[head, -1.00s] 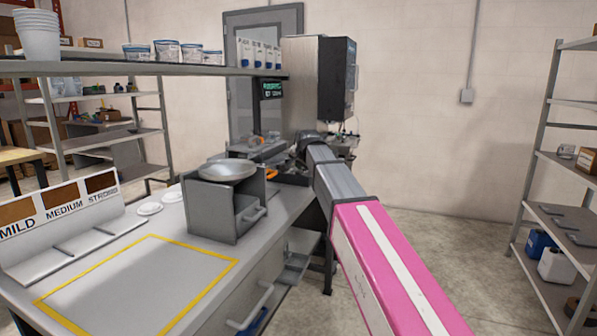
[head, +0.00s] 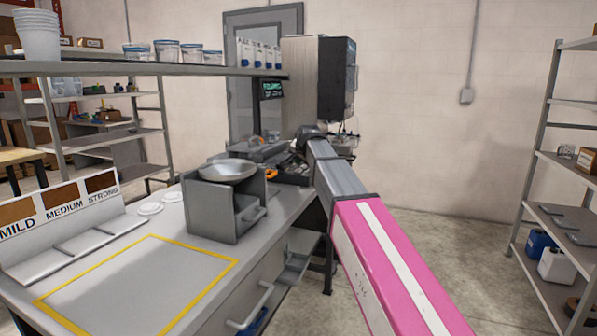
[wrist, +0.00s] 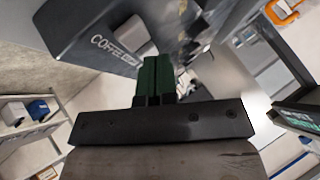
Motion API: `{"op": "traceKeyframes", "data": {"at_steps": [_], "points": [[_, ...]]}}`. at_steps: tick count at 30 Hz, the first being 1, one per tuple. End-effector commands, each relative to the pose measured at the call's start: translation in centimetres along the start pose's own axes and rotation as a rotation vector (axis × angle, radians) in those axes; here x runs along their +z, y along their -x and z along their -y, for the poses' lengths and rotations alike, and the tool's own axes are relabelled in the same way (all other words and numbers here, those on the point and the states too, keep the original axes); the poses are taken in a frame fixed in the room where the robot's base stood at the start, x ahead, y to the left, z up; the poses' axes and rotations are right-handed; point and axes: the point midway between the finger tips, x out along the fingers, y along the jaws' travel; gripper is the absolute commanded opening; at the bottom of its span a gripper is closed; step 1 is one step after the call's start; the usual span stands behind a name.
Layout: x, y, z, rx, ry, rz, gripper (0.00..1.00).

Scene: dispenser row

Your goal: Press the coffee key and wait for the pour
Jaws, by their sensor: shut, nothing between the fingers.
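In the wrist view, white COFFEE lettering (wrist: 112,50) marks a dark grey panel (wrist: 80,28) ahead of my gripper. My gripper (wrist: 155,63) shows its dark green fingers together, with nothing between them. The fingertips overlap the lower right edge of the panel beside the lettering. I cannot tell whether they touch it. The coffee key itself is not clearly seen. In the head view, my arm reaches to the far end of the counter, near the steel and black dispenser (head: 337,80). My fingers are not distinct there. No pour or cup can be made out.
A small green-lit display (head: 272,90) hangs beneath the shelf (head: 150,68). A steel box with a bowl (head: 228,170) stands on the counter. The yellow-outlined area (head: 135,285) is empty. A shelving rack (head: 555,210) stands at right, with open floor before it.

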Motion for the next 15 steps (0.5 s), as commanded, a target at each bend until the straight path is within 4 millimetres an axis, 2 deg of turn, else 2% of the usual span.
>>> {"op": "traceKeyframes", "data": {"at_steps": [7, 15], "points": [[-0.5, 0.6, 0.5, 0.0, 0.0, 0.0, 0.0], [-1.7, 2.2, 1.7, -0.001, 0.0, -0.001, 0.0]]}}
